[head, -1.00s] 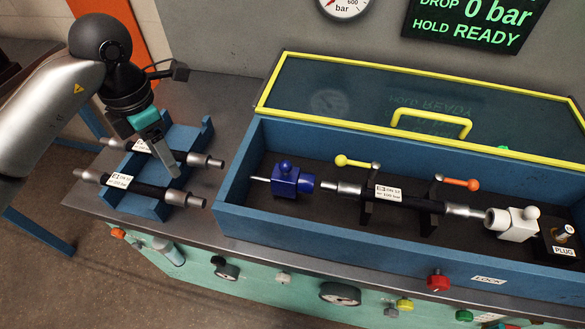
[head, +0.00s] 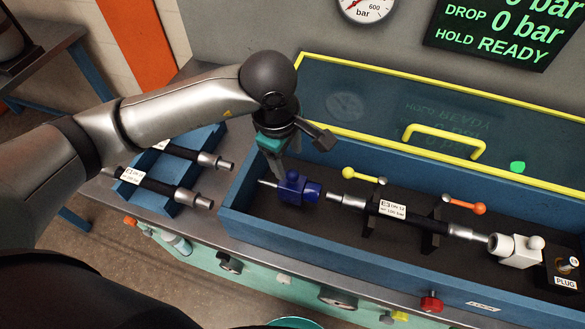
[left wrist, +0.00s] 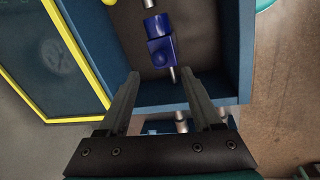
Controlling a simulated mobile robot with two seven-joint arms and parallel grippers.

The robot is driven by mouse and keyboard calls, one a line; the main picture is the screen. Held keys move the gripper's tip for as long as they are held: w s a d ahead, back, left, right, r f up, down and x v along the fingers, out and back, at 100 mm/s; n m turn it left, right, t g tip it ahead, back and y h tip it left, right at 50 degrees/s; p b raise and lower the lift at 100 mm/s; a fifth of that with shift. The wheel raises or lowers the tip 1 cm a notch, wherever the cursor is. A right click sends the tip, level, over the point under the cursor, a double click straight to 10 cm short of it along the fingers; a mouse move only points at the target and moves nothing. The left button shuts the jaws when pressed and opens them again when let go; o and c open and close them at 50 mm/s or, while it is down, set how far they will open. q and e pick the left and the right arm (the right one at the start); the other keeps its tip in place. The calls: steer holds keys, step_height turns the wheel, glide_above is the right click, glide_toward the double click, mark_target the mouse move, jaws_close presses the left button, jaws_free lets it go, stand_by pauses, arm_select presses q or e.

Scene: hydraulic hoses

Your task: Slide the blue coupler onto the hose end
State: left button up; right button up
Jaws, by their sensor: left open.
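The blue coupler (head: 297,188) sits in the left part of the blue box, with a thin silver rod on its left side. A gap separates it from the silver hose end (head: 338,200) to its right. The black hose (head: 388,209) with a white label is held in two black clamps. My left gripper (head: 279,176) is open, above and just left of the coupler. In the left wrist view the coupler (left wrist: 160,42) lies beyond the open, empty fingers (left wrist: 165,85). My right gripper is not in view.
The blue box wall (head: 240,190) surrounds the coupler, and the yellow-framed lid (head: 400,112) stands open behind. A white coupler (head: 513,250) is at the hose's right end. A blue rack (head: 172,193) with two spare hoses stands at the left.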

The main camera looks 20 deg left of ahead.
mark_target(292, 173)
arm_select(q)
steer(key=f, duration=0.3)
steer(key=w+f, duration=0.1)
steer(key=f, duration=0.3)
steer(key=shift+w+d, duration=0.15)
steer(key=shift+w, duration=0.05)
steer(key=shift+c, duration=0.3)
jaws_close()
stand_by(0.8)
